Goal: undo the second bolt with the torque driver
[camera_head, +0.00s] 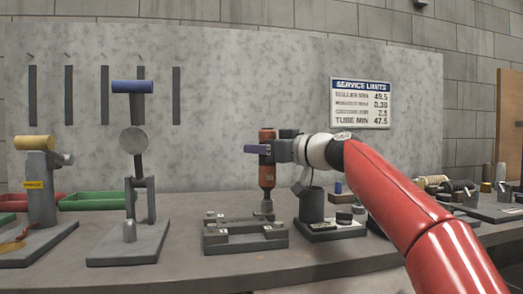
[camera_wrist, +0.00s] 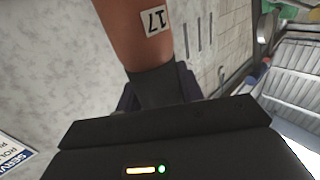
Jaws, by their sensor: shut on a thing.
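The orange-red torque driver (camera_head: 267,175) stands upright in the head view, its grey tip pointing down. In the wrist view its body (camera_wrist: 140,40) carries a label reading 17, upside down. My gripper (camera_head: 266,149) is shut around the driver's upper part. The grey fixture (camera_head: 245,242) with raised blocks and small bolt-like heads lies on the bench below. The driver's tip is at the fixture's rear right; I cannot tell whether it touches a bolt. The individual bolts are too small to tell apart.
A dark grey cylinder on a base (camera_head: 312,207) stands close to the right of the fixture. A tall stand with a blue roller (camera_head: 132,87) is at left, with a green tray (camera_head: 85,202) behind it. Worn rollers and other parts lie at far right.

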